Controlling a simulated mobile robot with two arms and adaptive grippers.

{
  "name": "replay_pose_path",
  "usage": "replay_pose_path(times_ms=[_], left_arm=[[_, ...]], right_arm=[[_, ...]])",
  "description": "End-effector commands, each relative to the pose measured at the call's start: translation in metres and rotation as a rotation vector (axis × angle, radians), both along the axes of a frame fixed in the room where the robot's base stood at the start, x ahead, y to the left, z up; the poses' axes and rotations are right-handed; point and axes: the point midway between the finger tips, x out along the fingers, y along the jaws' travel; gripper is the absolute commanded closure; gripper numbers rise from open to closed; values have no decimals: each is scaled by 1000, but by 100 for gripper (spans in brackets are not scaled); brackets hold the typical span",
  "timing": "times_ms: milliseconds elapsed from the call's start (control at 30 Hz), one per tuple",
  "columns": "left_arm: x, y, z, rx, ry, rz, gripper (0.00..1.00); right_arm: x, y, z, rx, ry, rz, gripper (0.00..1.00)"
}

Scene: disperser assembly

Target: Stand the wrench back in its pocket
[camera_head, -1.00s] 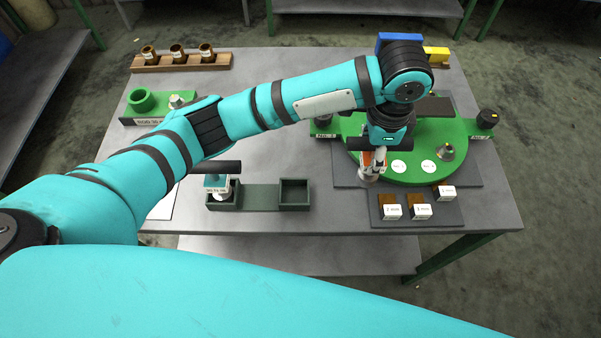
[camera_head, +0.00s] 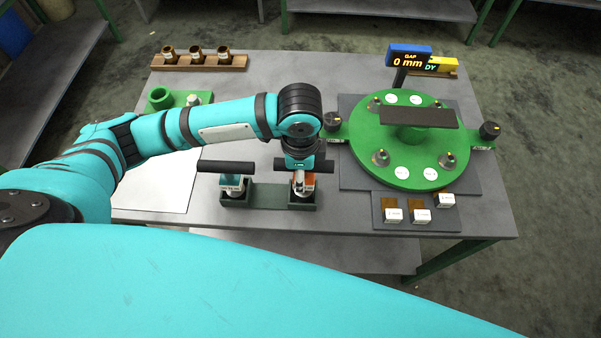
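A wrench with a black T-handle and an orange and white body (camera_head: 308,184) stands upright at the right pocket (camera_head: 303,207) of the dark green tray (camera_head: 265,197). Its lower end appears inside the pocket walls; I cannot tell whether it rests on the bottom. My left gripper (camera_head: 301,166) is above the pocket, shut on the wrench near its handle, with the fingers partly hidden by the wrist. A second T-handled wrench with a teal and white body (camera_head: 231,184) stands in the left pocket. My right gripper is not in view.
The green round fixture (camera_head: 405,165) with several studs is to the right, beside a blue display (camera_head: 408,55) reading "GAP 0 mm". Small labelled blocks (camera_head: 420,215) sit on a grey pad in front of it. A wooden rack (camera_head: 198,62) with 3 parts stands at the back left.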

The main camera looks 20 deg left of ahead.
Motion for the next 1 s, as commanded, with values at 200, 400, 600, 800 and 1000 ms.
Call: replay_pose_path(times_ms=[200, 400, 600, 800, 1000], left_arm=[[1, 0, -19, 1, -2, 0, 100], [1, 0, -20, 0, -2, 0, 100], [0, 0, -23, 1, -1, 0, 51], [0, 0, -23, 1, 0, 0, 35], [0, 0, -22, 1, -1, 0, 35]], right_arm=[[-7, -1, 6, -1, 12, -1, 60], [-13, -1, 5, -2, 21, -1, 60], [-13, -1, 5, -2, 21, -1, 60], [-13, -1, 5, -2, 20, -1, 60], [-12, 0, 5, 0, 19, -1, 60]])
